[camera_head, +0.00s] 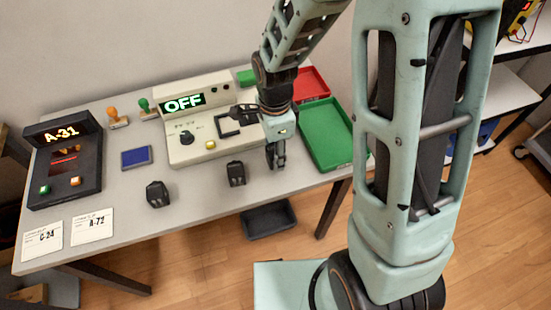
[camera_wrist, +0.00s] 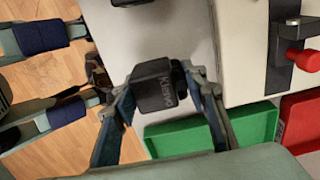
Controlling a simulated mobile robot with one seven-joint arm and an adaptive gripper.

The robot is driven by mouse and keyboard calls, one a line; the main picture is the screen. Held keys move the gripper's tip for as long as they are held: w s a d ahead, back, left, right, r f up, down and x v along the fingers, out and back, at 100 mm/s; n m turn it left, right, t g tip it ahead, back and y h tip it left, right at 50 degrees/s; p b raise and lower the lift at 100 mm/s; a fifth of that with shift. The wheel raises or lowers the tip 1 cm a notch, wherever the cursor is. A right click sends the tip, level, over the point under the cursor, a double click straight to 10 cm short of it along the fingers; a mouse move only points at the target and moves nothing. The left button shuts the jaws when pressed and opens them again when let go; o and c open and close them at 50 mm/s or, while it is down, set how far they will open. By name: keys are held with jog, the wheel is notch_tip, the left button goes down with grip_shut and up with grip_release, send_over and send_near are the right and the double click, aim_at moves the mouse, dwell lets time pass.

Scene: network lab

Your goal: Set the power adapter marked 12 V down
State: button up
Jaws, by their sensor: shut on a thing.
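My gripper (camera_head: 275,158) is low over the table (camera_head: 205,205) near its front edge, left of the green tray. In the wrist view the two fingers of my gripper (camera_wrist: 163,82) are closed on a black power adapter (camera_wrist: 152,88). A side with pale lettering faces the camera; I cannot read a 12 V mark. In the head view the held adapter cannot be made out clearly. I cannot tell if it touches the table. Two other black adapters stand on the table, one (camera_head: 236,173) just left of my gripper and one (camera_head: 157,194) further left. Their markings are unreadable.
A green tray (camera_head: 326,136) and a red tray (camera_head: 312,84) are at the right. The console (camera_head: 203,145) reading OFF stands behind. A dark A-31 device (camera_head: 66,190), blue pad (camera_head: 136,157) and two label cards (camera_head: 92,228) lie left. Bare table shows between the adapters.

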jog(key=shift+w+d+f+b, duration=0.15)
jog(key=shift+f+b, duration=0.85)
jog(key=shift+f, duration=0.75)
jog(key=shift+f, duration=0.2)
jog(key=o, duration=1.3)
jog(key=shift+r, duration=0.15)
notch_tip(320, 180, up, 12)
jog(key=shift+r+p, duration=0.1)
jog(key=shift+p, duration=0.7)
